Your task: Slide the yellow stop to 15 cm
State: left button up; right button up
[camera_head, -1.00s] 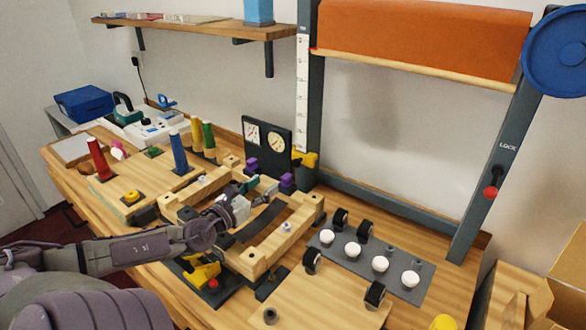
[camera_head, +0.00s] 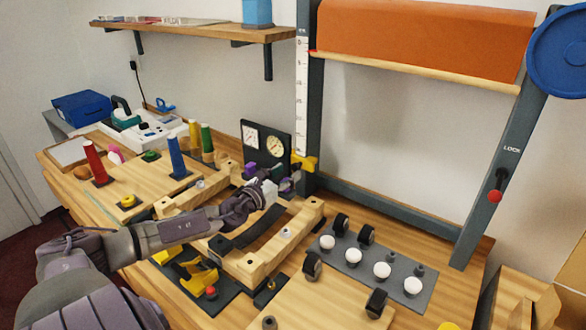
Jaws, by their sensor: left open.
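The yellow stop (camera_head: 304,163) sits low on the left post of the upright frame, at the lower end of the white ruled scale (camera_head: 302,85). The scale's figures are too small to read surely. My left gripper (camera_head: 289,185) is open, just below and to the left of the stop, apart from it as far as I can see. My right gripper is not in view.
A dark panel with two dials (camera_head: 265,143) stands close left of the stop. A wooden frame (camera_head: 255,262) lies under my left arm. An orange blind (camera_head: 425,35) hangs in the upright frame, with a blue wheel (camera_head: 570,52) at right.

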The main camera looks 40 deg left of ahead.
aim_at(295, 167)
pick_arm(q)
jog(key=shift+w+a, duration=0.15)
jog(key=shift+w, duration=1.65)
grip_shut()
